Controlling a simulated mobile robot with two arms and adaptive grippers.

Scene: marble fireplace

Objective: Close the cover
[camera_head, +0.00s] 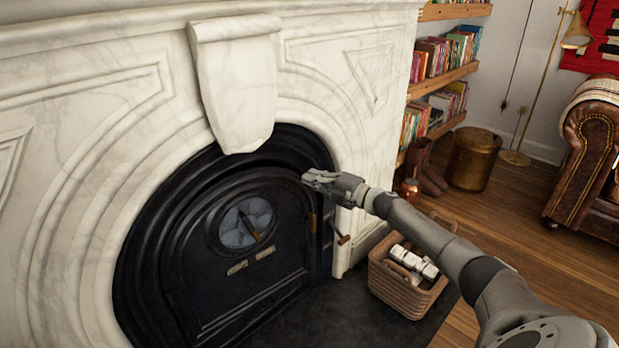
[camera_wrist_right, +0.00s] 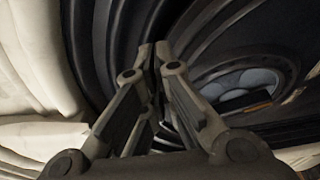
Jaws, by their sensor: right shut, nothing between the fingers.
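The cover is the black arched fireplace door (camera_head: 190,270), set in a black arched frame inside the marble surround. It has a round window (camera_head: 245,222) with a handle across it. The door looks shut or nearly shut; I cannot tell if a small gap is left. My right gripper (camera_head: 312,178) is shut and empty, at the upper right part of the door. In the right wrist view the gripper (camera_wrist_right: 153,52) points at the dark curved frame, with the round window (camera_wrist_right: 240,88) to its right. Whether the fingertips touch the door is unclear. My left gripper is not in view.
A wicker basket (camera_head: 405,288) with white rolls stands on the dark hearth (camera_head: 345,322) below my right arm. The marble surround (camera_head: 320,80) curves around the door. A brass bucket (camera_head: 472,158), bookshelves (camera_head: 445,78) and a leather armchair (camera_head: 590,150) stand further right.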

